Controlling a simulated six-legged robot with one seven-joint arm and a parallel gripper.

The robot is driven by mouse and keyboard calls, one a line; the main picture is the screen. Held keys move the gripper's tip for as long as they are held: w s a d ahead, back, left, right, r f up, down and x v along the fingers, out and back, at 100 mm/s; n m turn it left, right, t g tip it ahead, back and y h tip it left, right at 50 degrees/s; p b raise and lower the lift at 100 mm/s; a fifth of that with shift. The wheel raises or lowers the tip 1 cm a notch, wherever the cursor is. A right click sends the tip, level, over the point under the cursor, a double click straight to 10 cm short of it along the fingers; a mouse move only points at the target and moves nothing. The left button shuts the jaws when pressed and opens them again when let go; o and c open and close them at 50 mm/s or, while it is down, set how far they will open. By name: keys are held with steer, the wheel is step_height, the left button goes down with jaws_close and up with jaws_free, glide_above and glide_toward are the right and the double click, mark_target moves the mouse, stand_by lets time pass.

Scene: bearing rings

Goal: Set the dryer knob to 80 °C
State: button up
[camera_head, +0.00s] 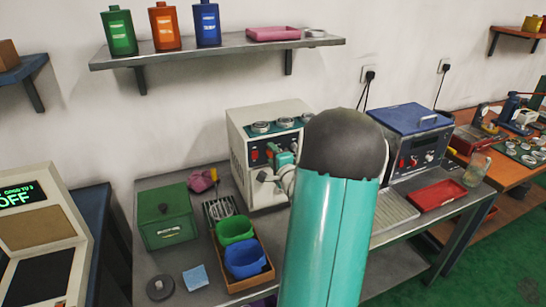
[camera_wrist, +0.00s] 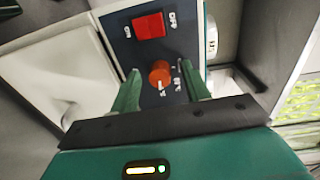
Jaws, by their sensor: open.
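The cream machine (camera_head: 238,122), which looks like the dryer, stands on the grey bench against the wall. Its dark front panel carries a red rocker switch (camera_wrist: 149,26) and, below it in the wrist view, a round orange-red knob (camera_wrist: 160,73). A pale pointer mark shows on the knob's lower edge, beside small white lettering too blurred to read surely. My gripper (camera_wrist: 159,68) is open, its green fingers on either side of the knob in the picture; I cannot tell whether they touch it. In the head view my arm hides part of the machine's front.
A blue-topped instrument (camera_head: 411,119) and a red tray (camera_head: 437,194) stand to the right. A green box (camera_head: 164,225), a carton (camera_head: 259,278) with green and blue cups, and a grey disc (camera_head: 160,288) lie left. A shelf (camera_head: 220,51) with bottles hangs above.

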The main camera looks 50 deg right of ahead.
steer(key=shift+s, duration=0.1)
steer(key=v, duration=1.3)
steer(key=shift+s+a, duration=0.2)
steer(key=shift+s, duration=0.05)
